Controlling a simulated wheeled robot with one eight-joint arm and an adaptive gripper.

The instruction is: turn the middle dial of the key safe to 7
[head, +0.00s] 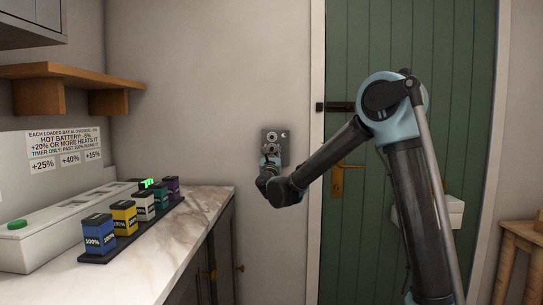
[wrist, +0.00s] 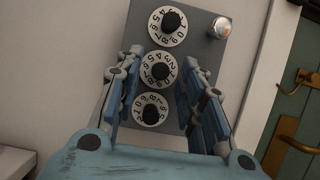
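The key safe (head: 271,136) is a grey box on the wall left of the green door. In the wrist view it looks tilted, with three white numbered dials in a column: the top dial (wrist: 168,26), the middle dial (wrist: 160,72) and the bottom dial (wrist: 151,110), each with a black centre knob. I cannot tell which digit the middle dial is set to. My gripper (wrist: 162,60) is open, its blue-padded fingers on either side of the middle dial, with no clear contact. In the head view my gripper (head: 268,172) covers the safe's lower part.
A round metal knob (wrist: 220,28) sits at the safe's upper right corner. The green door (head: 350,75) has a brass handle (head: 338,178) and a dark bolt. A marble counter (head: 190,205) at left carries several coloured batteries. A wooden shelf (head: 75,72) hangs above it.

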